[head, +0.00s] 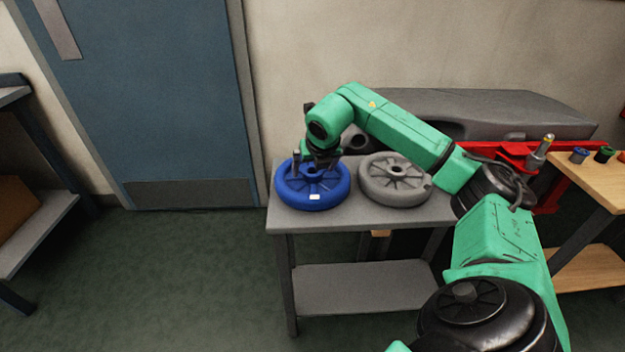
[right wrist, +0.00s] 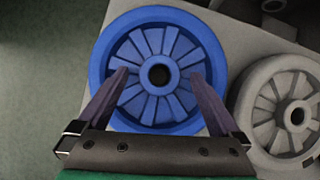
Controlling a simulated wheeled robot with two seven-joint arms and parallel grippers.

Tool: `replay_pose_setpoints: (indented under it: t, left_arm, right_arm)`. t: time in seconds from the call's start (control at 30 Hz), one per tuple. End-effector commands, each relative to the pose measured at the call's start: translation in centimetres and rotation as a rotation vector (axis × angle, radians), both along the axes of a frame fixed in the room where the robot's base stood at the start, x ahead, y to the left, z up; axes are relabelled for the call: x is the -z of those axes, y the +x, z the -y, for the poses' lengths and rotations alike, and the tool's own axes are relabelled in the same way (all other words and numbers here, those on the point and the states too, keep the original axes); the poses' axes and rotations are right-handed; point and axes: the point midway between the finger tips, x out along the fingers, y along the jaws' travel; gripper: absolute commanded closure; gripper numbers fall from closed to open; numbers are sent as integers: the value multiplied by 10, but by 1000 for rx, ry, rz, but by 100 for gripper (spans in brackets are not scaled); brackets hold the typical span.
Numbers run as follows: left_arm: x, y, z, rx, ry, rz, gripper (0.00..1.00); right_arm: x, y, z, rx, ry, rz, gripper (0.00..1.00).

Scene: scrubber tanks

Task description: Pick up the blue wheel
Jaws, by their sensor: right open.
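The blue wheel (head: 313,190) lies flat on the left end of a grey table (head: 290,226). It has spokes and a dark centre hole, and a small white label shows on its near side in the head view. My right gripper (head: 318,163) is over the wheel, pointing down. In the right wrist view the blue wheel (right wrist: 158,30) fills the middle, and the two fingers of my right gripper (right wrist: 160,78) are spread apart over its spokes, one on each side of the hub. Whether the fingertips touch the wheel I cannot tell. My left gripper is not in view.
A grey wheel (head: 395,180) lies just right of the blue one; it also shows in the right wrist view (right wrist: 262,105). A large grey part (head: 490,108) is behind it. A red fixture (head: 520,160) and a wooden bench (head: 590,175) stand to the right.

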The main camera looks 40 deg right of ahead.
Motion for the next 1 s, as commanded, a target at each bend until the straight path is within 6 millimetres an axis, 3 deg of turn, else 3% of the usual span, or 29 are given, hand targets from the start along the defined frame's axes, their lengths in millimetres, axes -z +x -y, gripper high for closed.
replay_pose_setpoints:
  t: [0.23, 0.27, 0.5, 0.87, 1.0]
  left_arm:
    - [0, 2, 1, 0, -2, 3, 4]
    - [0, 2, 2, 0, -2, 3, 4]
    - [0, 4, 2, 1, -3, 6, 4]
    - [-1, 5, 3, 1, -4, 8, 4]
    - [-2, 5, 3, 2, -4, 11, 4]
  right_arm:
    - [6, 3, 1, -2, 1, 1, 0]
    - [6, 3, 1, -2, 1, 1, 8]
    - [6, 3, 1, -2, 1, 1, 99]
    - [2, 4, 1, -1, 0, 6, 100]
    - [-8, 4, 1, -1, 1, 7, 100]
